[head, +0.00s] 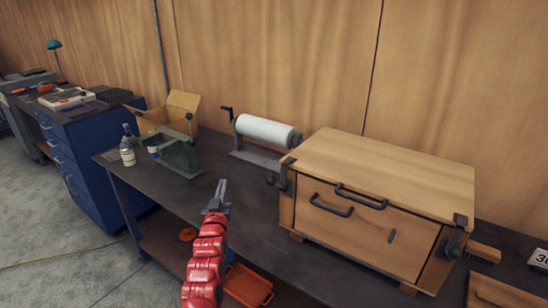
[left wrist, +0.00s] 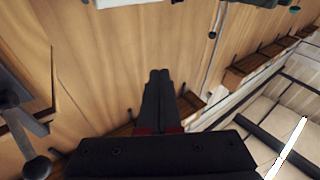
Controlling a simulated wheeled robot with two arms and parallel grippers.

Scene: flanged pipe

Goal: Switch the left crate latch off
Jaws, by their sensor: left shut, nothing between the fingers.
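The wooden crate (head: 372,190) sits on the dark workbench at the right in the head view, with its lid closed. The left crate latch (head: 286,176) is a dark fitting at the crate's left front corner, with a round knob on its left side. The right crate latch (head: 455,237) is on the right front corner. My left gripper (head: 222,186) is left of the crate, apart from the left latch, above the bench. Its fingers (left wrist: 157,75) are together and empty in the left wrist view. My right gripper is not in view.
A white roll on a stand (head: 266,131) is behind my left gripper. A green clamp-like tool (head: 178,156), a bottle (head: 127,154) and an open cardboard box (head: 168,113) stand farther left. A brush (head: 482,251) lies right of the crate. The bench between gripper and crate is clear.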

